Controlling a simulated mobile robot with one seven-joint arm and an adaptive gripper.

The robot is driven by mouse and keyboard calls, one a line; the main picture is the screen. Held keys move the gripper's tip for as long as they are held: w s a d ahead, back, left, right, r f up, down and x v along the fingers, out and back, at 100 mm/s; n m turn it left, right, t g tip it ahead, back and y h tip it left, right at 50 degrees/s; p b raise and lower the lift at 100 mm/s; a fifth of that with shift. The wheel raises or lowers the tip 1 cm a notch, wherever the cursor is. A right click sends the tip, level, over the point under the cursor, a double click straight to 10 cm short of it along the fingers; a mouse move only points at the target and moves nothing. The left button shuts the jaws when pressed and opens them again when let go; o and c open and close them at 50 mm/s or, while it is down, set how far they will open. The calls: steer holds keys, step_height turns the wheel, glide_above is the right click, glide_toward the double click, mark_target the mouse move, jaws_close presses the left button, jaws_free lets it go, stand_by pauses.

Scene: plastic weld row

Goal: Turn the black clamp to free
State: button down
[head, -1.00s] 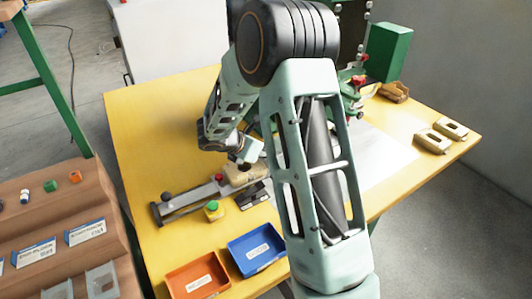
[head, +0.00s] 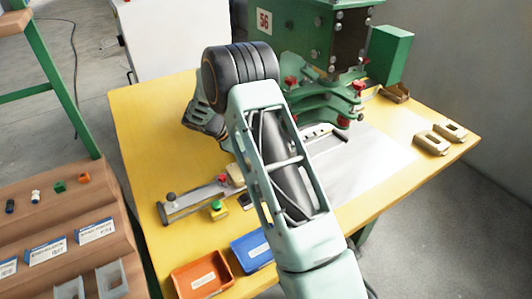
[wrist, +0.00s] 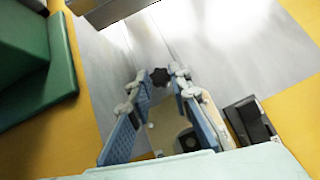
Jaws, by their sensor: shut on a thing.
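The black clamp (wrist: 160,76) shows in the wrist view as a small dark star-shaped knob between my fingertips. My gripper (wrist: 161,82) has its two blue-padded fingers on either side of the knob and is shut on it. A beige part (wrist: 213,112) with a dark round feature lies below and right of the knob, partly behind the right finger. In the head view my own arm hides the gripper and the clamp.
A grey rail fixture (head: 195,200) and a yellow green-button box (head: 218,211) stand on the yellow table (head: 150,130). An orange bin (head: 178,284) and a blue bin (head: 240,249) sit at the front. A green machine (head: 290,35) stands behind. Two beige parts (head: 433,142) lie right.

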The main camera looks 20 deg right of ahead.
stand_by(0.3)
steer(key=c, duration=1.8)
jaws_free()
steer(key=shift+o, duration=0.2)
steer(key=v, duration=1.2)
